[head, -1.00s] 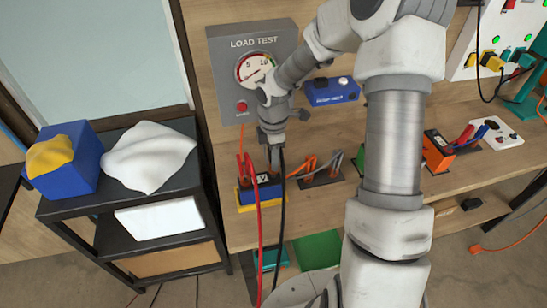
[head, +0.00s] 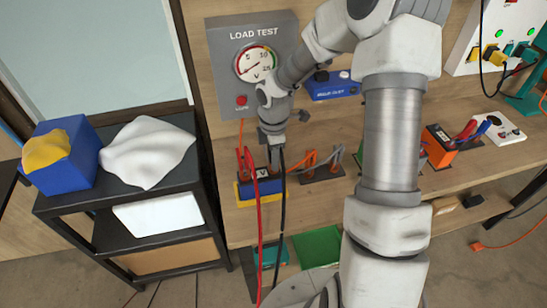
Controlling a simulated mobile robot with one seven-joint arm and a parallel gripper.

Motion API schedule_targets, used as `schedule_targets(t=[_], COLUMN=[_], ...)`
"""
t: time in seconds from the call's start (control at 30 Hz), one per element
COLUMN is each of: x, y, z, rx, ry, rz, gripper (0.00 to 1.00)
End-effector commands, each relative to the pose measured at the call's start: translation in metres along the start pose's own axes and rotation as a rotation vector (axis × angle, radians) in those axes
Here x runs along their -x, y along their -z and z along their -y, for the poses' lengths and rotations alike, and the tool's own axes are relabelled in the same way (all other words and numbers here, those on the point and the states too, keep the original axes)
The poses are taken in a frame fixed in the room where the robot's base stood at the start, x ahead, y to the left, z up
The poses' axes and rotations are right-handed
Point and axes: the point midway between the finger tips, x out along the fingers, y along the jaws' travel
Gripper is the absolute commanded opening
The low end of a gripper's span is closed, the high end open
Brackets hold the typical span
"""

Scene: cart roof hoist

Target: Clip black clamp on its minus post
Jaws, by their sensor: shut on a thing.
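My gripper (head: 275,142) points down over the right side of a blue battery with a yellow base (head: 247,193) on the bench. It is shut on the black clamp (head: 275,157), whose black cable (head: 283,200) hangs down over the bench front. The clamp's jaws are small and partly hidden, so I cannot tell whether they grip the minus post. The red clamp (head: 248,160) stands at the battery's left side, with its red cable (head: 260,230) hanging down. The minus post itself is not clearly visible.
The load test meter (head: 227,80) is on the panel behind. Orange and grey clamps (head: 311,160) sit on a dark holder to the right. A blue device (head: 330,88) stands behind them. A black shelf (head: 190,200) with a blue box and white cloth stands left.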

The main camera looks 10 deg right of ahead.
Motion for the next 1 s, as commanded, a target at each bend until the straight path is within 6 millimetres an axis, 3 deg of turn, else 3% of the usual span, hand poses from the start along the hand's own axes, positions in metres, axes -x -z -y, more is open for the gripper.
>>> schedule_targets(t=[0.07,0.1,0.27,0.67,0.77,1.0], x=[-0.003,-0.002,-0.002,0.005,0.019,0.076], y=[0.000,0.000,0.000,0.000,-0.001,-0.001], z=[0.000,0.000,0.000,-0.001,-0.001,-0.002], rx=[0.000,0.000,0.000,-0.001,0.000,-0.002], ry=[0.000,0.000,0.000,-0.002,-0.004,-0.006], rz=[0.000,0.000,0.000,0.000,0.001,0.002], gripper=[0.00,0.32,0.61,0.62,0.62,0.62])
